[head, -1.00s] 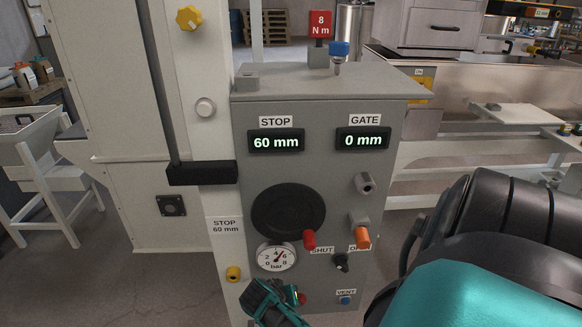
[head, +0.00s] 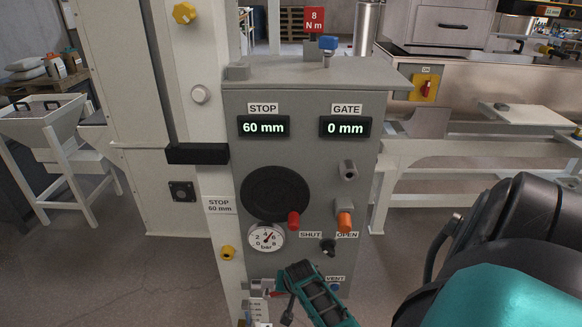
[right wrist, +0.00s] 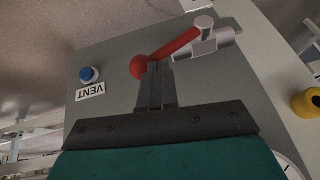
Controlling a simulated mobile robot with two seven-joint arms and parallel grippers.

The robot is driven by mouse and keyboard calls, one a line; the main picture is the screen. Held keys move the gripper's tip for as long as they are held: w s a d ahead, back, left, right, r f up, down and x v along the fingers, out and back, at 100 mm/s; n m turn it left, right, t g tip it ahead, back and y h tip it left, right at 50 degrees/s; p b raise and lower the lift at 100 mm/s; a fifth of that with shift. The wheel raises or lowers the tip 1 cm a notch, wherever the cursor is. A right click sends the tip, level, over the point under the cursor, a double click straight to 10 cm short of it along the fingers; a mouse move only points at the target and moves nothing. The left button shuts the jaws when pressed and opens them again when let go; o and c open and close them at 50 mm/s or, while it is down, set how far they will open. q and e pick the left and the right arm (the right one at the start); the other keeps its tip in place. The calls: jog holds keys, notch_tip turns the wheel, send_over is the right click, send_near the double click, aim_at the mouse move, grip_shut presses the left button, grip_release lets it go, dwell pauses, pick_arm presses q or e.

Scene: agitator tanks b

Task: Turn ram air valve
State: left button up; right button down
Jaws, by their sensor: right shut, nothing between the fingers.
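The ram air valve shows low on the grey cabinet's front in the head view, as a metal body (head: 260,285) with its red lever mostly hidden behind my right gripper (head: 284,279). In the right wrist view, the red lever (right wrist: 175,50) runs from its metal pivot down-left to a round red knob. My right gripper (right wrist: 156,75) is shut and empty. Its fingertips are at the lever near the knob; whether they touch it I cannot tell. My left gripper is not in view.
The cabinet (head: 305,95) carries a gauge (head: 266,238), a black SHUT/OPEN switch (head: 328,246), an orange knob (head: 345,222) and a red knob (head: 293,221). The blue VENT button (right wrist: 88,74) is near my right gripper. A yellow knob (head: 227,253) sits left.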

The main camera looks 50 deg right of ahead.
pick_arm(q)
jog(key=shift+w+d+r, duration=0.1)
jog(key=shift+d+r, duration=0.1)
pick_arm(e)
jog(key=shift+t+y, duration=0.3)
jog(key=shift+t, duration=0.1)
jog(key=f, duration=0.1)
jog(key=s+d+f, duration=0.1)
jog(key=f, duration=0.1)
jog(key=shift+s+d+f, duration=0.15)
jog(key=shift+s+d, duration=0.1)
jog(key=shift+s, duration=0.1)
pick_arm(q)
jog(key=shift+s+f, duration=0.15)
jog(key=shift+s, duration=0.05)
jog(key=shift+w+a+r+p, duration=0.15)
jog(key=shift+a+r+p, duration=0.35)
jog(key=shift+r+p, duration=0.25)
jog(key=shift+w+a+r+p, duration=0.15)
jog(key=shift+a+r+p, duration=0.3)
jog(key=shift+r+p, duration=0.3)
pick_arm(e)
jog(key=v, duration=1.2)
jog(key=shift+w+r, duration=0.25)
jog(key=shift+r, duration=0.2)
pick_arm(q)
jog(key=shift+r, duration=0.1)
